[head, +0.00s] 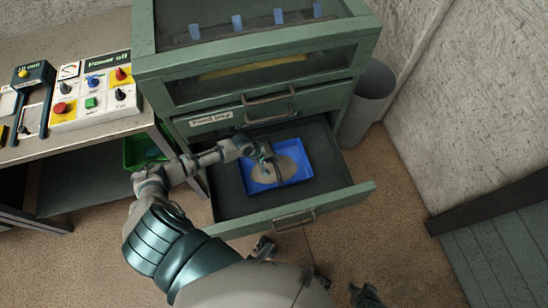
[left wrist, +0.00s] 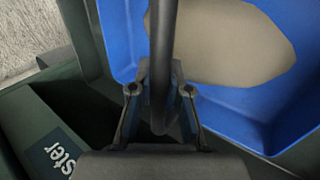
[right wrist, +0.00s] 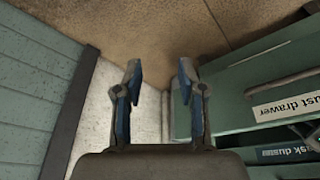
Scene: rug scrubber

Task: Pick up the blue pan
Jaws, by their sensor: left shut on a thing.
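The blue pan (head: 291,147) lies in the open bottom drawer (head: 228,205) of the green cabinet, with a flat tan pile (head: 263,173) inside it. The pan also shows in the left wrist view (left wrist: 232,108). My left gripper (head: 262,155) is over the pan, shut on a dark bar (left wrist: 162,60) that looks like the pan's handle. The bar runs between its two fingers (left wrist: 160,95). In the right wrist view my right gripper (right wrist: 160,70) is open and empty, with floor and drawer fronts beyond it.
The cabinet (head: 150,60) has closed drawers (head: 270,105) above the open one. A grey bin (head: 368,100) stands to its right. A table (head: 90,140) with a control panel (head: 95,90) is at left, with a green crate (head: 135,155) below.

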